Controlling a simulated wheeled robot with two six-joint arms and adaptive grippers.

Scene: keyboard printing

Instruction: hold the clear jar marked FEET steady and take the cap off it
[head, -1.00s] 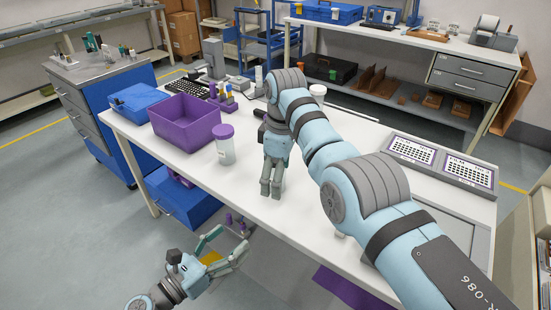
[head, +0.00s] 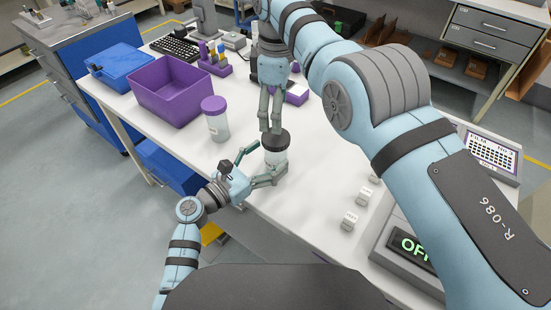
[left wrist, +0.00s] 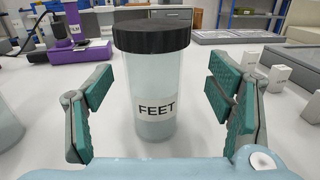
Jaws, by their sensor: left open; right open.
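The clear jar marked FEET (left wrist: 156,90) stands upright with a black cap (left wrist: 152,34) on it. In the head view the jar (head: 275,158) is near the table's front edge, its black cap (head: 275,139) on top. My left gripper (head: 268,172) is open at the jar's side, low down. In the left wrist view its green-padded fingers (left wrist: 165,98) stand left and right of the jar, with gaps on both sides. My right gripper (head: 269,125) points down at the cap, open; I cannot tell whether its fingertips touch the cap.
A clear jar with a purple cap (head: 215,118) stands to the left, by a purple bin (head: 172,94). White cubes (head: 350,220) lie to the right, near a display box (head: 408,243). The table (head: 240,150) is clear between the two jars.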

